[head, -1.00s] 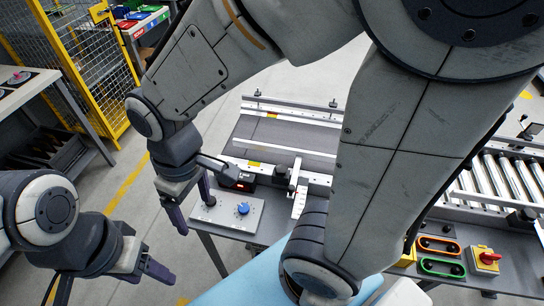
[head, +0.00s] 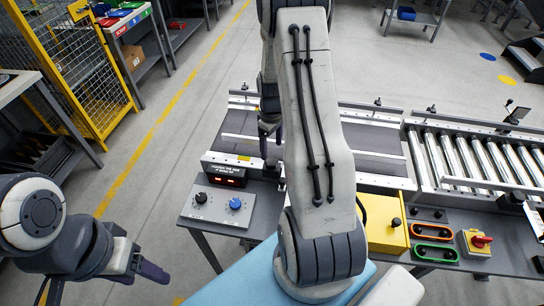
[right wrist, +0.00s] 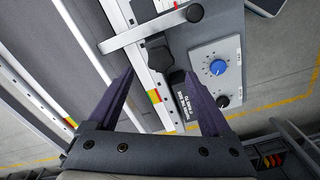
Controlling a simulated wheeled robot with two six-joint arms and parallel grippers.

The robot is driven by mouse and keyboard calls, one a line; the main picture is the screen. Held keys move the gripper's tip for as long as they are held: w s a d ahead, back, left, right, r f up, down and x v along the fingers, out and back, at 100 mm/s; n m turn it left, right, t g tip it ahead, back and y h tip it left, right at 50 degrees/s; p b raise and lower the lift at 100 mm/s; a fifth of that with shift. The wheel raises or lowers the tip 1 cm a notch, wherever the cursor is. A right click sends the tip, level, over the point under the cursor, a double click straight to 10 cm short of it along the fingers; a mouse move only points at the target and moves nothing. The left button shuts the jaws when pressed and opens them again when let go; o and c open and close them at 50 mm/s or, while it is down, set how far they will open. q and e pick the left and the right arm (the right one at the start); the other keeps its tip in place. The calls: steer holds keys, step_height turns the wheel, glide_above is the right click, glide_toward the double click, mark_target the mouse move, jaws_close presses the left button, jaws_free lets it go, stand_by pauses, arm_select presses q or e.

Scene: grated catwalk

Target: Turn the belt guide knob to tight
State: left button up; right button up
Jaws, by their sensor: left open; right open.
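In the right wrist view a black lobed knob (right wrist: 158,55) sits on the pale belt guide rail, between the fingertips of my right gripper (right wrist: 159,74). My right gripper is open and apart from it. A red, yellow and green label (right wrist: 153,96) is on the rail below the knob. A round black knob (right wrist: 194,13) is at the end of a pale bar. In the head view my arm hides the lobed knob and much of my right gripper (head: 269,145). My left gripper (head: 146,274) is open and empty at the lower left.
A grey control box (head: 218,208) carries a blue knob (head: 235,203) and a black knob (head: 201,198); a red-lit display (head: 228,180) stands behind it. A roller conveyor (head: 465,155), yellow box (head: 385,230) and red switch (head: 480,242) are to the right.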

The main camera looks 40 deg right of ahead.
mark_target(271, 161)
step_height(271, 161, down, 6)
steer(key=shift+f+p, duration=0.15)
steer(key=shift+p, duration=0.3)
steer(key=c, duration=1.1)
steer(key=shift+w+d, duration=0.1)
jaws_close()
